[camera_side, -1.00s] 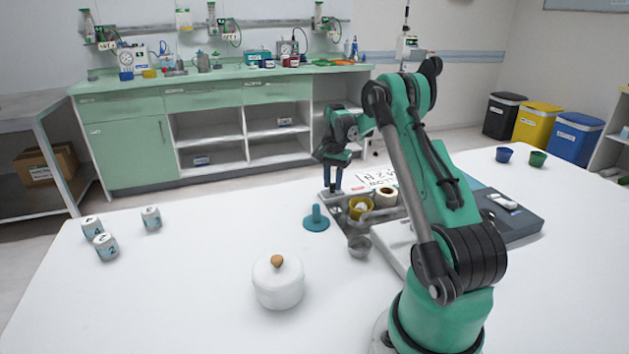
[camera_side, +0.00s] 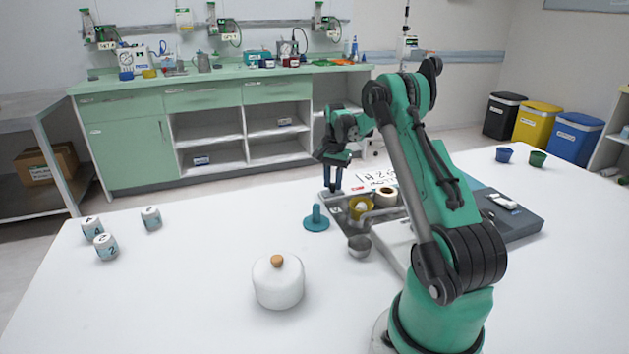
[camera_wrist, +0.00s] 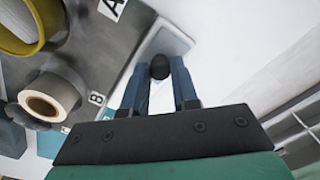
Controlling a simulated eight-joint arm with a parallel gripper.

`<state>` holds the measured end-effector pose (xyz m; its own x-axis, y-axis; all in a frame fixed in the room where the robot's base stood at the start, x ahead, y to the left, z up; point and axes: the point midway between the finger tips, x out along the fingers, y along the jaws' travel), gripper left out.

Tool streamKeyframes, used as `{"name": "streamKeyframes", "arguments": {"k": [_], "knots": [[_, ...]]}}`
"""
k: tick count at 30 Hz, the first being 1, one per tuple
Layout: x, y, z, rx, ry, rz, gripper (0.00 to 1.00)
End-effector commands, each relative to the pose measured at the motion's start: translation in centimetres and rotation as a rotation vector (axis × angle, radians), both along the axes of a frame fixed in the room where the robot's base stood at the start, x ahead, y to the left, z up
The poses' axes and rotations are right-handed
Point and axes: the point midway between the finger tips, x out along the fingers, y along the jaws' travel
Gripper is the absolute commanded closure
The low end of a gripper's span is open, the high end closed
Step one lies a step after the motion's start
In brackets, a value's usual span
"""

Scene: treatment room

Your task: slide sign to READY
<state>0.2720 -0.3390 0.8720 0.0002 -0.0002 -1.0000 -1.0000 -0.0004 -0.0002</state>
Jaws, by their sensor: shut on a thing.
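The white lettered sign (camera_side: 378,178) lies at the far side of the grey station, partly hidden by my arm. Its dark letters are too small and slanted for me to read. My gripper (camera_side: 333,190) points down at the station's far left corner, left of the sign. In the wrist view my gripper (camera_wrist: 160,85) has its two blue fingers on either side of a dark round knob (camera_wrist: 160,66), shut on it. The knob stands over a pale grey recessed plate (camera_wrist: 172,42). I cannot tell from the frames how the knob joins the sign.
A teal peg stand (camera_side: 316,220), metal cup (camera_side: 359,246) and white lidded pot (camera_side: 278,283) stand nearer. The table's left front is mostly clear.

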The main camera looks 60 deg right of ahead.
Motion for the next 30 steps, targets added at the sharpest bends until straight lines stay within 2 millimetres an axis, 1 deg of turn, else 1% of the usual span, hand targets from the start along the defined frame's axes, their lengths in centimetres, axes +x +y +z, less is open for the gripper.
{"name": "streamKeyframes", "arguments": {"k": [2,4,9,13,16,23,24,26,27,30], "knots": [[-0.2,-0.1,0.0,0.003,0.003,-0.001,1.0],[-0.8,-0.7,0.0,0.003,0.003,-0.005,1.0],[-3.3,-3.3,0.0,0.003,0.002,-0.006,1.0],[-4.6,-4.5,0.0,0.002,0.001,-0.004,1.0],[-4.9,-4.8,0.0,0.001,0.001,-0.001,1.0],[-4.8,-4.8,0.0,0.001,0.001,0.0,1.0],[-4.8,-4.8,0.0,0.001,0.001,0.0,0.68],[-4.8,-4.8,0.0,0.001,0.001,0.0,0.5],[-4.8,-4.8,0.0,0.001,0.001,0.0,0.44],[-4.8,-4.8,0.0,0.0,0.001,0.0,0.44]]}}
